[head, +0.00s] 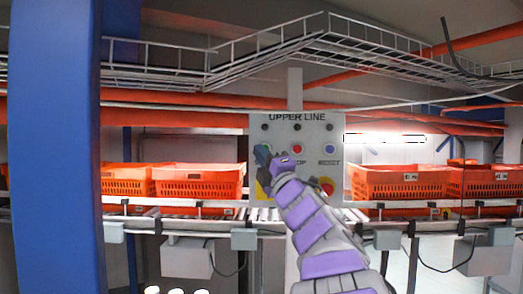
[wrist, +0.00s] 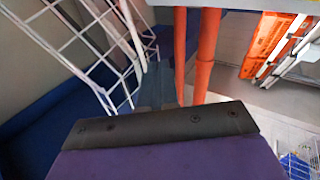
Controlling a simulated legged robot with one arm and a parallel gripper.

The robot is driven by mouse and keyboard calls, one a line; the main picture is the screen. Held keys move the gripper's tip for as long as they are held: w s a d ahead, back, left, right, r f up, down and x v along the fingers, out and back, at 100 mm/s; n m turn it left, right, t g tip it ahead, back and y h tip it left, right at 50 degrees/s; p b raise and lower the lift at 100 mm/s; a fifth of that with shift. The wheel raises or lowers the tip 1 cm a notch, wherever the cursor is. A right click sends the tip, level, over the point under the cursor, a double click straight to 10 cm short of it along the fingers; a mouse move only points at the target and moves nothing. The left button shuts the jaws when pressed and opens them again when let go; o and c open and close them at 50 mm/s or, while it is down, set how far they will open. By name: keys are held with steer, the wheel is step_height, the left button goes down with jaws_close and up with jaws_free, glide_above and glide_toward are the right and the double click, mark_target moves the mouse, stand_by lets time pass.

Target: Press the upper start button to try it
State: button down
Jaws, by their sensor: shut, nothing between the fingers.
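The grey control panel (head: 312,174) labelled "UPPER LINE" faces me in the head view. It has a red button (head: 297,149) in the middle above a partly hidden label ending in "OP", and a blue button (head: 329,149) above "RESET". My gripper (head: 263,154) is shut and empty at the panel's left side, left of the red button. It covers the place of the left button and its label, so the start button is hidden. I cannot tell whether the fingertips touch the panel.
Orange totes (head: 200,182) stand on the roller conveyor left of the panel, with more totes (head: 411,184) on the right. A blue column (head: 52,150) fills the left side. A wire cable tray (head: 265,50) runs overhead. A red round button (head: 327,186) sits low on the panel.

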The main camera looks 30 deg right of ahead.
steer(key=w+d+p, duration=0.3)
steer(key=w+d, duration=0.1)
steer(key=w, duration=0.4)
steer(key=shift+d, duration=0.3)
steer(key=shift+d+f, duration=0.1)
steer(key=shift+d, duration=0.05)
steer(key=shift+d, duration=0.3)
steer(key=shift+a, duration=0.25)
steer(key=shift+d, duration=0.1)
stand_by(0.4)
steer(key=shift+w, duration=0.1)
stand_by(0.6)
steer(key=shift+w+d, duration=0.15)
steer(key=shift+w, duration=0.05)
